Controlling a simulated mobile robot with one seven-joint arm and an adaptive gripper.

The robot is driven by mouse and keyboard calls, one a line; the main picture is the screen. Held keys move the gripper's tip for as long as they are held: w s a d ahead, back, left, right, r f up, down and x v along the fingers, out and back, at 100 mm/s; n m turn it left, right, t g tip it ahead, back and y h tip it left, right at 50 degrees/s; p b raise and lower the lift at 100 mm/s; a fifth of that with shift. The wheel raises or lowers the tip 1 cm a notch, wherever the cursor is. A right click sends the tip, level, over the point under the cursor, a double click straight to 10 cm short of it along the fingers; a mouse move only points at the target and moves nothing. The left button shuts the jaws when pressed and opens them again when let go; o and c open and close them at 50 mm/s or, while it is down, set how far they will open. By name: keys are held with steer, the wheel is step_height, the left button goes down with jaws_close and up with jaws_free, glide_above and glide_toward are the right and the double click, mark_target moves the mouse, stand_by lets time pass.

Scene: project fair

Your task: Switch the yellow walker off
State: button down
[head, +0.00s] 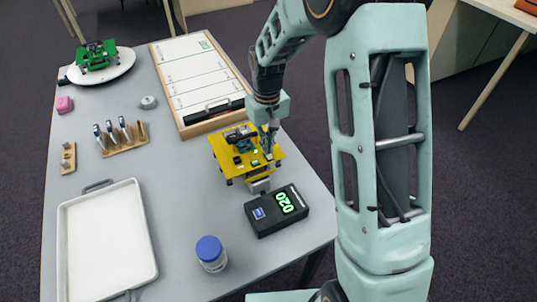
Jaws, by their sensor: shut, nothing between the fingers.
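The yellow walker (226,160) stands on the table at its right side, a yellow plate with dark and teal parts on top. A small green light glows on its top near my gripper. My gripper (269,153) points down over the right part of the yellow plate. Its fingers are shut and empty, with the tips at or just above the plate; I cannot tell whether they touch. The walker's switch is too small to make out and may be hidden by the fingers.
A blue-lidded jar (210,252), white tray (105,240), screwdriver rack (125,143) and green walker (96,56) stand farther left.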

steer(key=shift+f+b, duration=0.35)
steer(key=shift+f, duration=0.15)
steer(key=shift+r, duration=0.1)
steer(key=shift+r+p, duration=2.45)
steer(key=shift+r, duration=1)
